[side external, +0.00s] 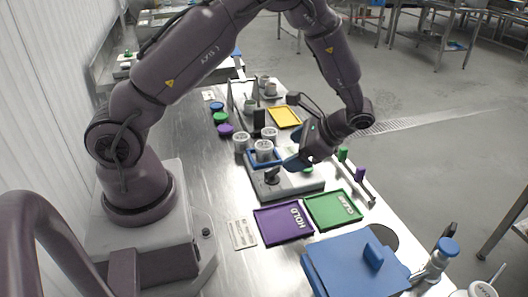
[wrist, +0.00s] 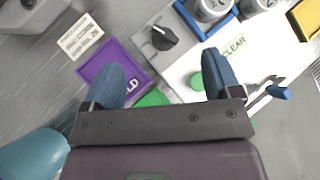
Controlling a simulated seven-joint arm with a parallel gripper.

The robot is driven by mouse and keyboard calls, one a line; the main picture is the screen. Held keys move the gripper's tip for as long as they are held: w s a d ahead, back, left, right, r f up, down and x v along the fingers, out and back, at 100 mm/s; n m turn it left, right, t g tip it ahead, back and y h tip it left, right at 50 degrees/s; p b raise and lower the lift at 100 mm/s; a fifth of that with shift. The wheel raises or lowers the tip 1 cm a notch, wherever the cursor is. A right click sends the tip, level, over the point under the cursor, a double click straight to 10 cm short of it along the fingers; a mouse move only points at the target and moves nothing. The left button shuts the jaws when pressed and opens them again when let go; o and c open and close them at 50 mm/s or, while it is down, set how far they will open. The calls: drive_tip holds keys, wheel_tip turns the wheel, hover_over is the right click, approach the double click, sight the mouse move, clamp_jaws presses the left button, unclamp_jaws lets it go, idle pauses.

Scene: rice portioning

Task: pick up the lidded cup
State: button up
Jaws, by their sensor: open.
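Several pale grey-white cups stand mid-table in the side view: one cup (side external: 263,150) in a blue holder (side external: 250,158), others just behind it, including a cup (side external: 240,143) to its left. I cannot tell which one is lidded. In the wrist view a cup (wrist: 211,9) shows in the blue holder (wrist: 189,22) at the top edge, partly cut off. My gripper (side external: 298,154) is right of the holder, above the table. In the wrist view my gripper (wrist: 163,62) has its two blue fingers wide apart, with nothing held between them.
A black knob (side external: 272,174) is on a grey unit by the holder. A blue box (side external: 345,268) is nearest. Blue, green and purple discs (side external: 221,118) line the left. A yellow tray (side external: 284,116) lies behind.

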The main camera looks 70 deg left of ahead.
sight(266, 145)
drive_tip(key=a+f+m+y, duration=0.1)
drive_tip(key=w+a+f+m+g+y, duration=0.1)
drive_tip(key=f, duration=0.1)
drive_tip(key=w+a+f+m+y, duration=0.1)
drive_tip(key=shift+w+a+f+g+y, duration=0.2)
drive_tip(key=shift+a+f+g+y, duration=0.1)
drive_tip(key=shift+a+f, duration=0.1)
drive_tip(key=shift+w+a+r+m+y, duration=0.3)
drive_tip(key=shift+w+r+y, duration=0.05)
drive_tip(key=shift+w+r, duration=0.15)
drive_tip(key=shift+w+a+r+m+y, duration=0.25)
drive_tip(key=shift+w+r+m+y, duration=0.1)
drive_tip(key=shift+r, duration=0.15)
drive_tip(key=x, duration=0.6)
drive_tip(key=shift+s+a+f, duration=0.15)
drive_tip(key=shift+s, duration=0.15)
drive_tip(key=shift+x, duration=3.05)
drive_tip(key=shift+s+f, duration=0.1)
drive_tip(key=shift+c, duration=0.3)
drive_tip(key=c, duration=1)
drive_tip(key=shift+c, duration=0.2)
